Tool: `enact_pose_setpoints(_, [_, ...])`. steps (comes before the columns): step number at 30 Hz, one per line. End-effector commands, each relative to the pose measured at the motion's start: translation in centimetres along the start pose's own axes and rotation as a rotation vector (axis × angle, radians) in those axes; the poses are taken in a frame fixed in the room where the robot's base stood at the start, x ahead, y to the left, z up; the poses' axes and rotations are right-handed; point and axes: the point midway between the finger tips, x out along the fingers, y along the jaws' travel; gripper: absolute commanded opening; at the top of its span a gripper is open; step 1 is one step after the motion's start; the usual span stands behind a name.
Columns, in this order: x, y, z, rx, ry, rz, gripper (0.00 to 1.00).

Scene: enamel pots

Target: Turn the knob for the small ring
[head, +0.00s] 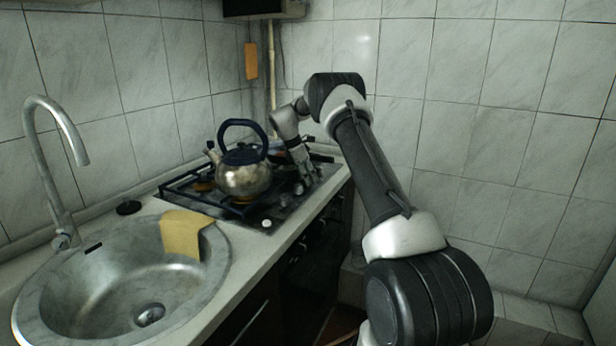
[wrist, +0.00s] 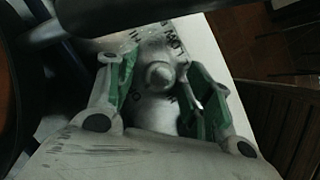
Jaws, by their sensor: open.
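My gripper (head: 312,186) points down at the right front edge of the hob (head: 262,214). In the wrist view my gripper (wrist: 156,68) is open, with green pads on both fingers. A round grey knob (wrist: 160,75) on a plate with printed marks shows between the fingers. I see a gap on both sides of the knob; how deep the fingers reach around it is hard to tell. In the head view the knobs by the gripper are small and partly hidden. A pale knob (head: 266,223) stands free at the hob's near corner. The printed marks are only partly readable.
A steel kettle (head: 243,178) with a dark blue handle stands on the hob grate, left of my gripper. The sink (head: 60,275) with a yellow cloth (head: 181,234) and a tap (head: 52,160) is nearer. Tiled walls close off the back and right.

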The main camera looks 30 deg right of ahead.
Motion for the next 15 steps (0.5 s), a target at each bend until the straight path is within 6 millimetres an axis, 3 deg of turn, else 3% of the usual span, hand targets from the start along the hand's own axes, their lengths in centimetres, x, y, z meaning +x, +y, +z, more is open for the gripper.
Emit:
enact_pose_setpoints(5, [-2.3,0.1,0.0,0.000,0.000,0.003,0.51])
enact_pose_setpoints(15, [-9.6,0.1,0.0,0.001,0.000,0.004,0.51])
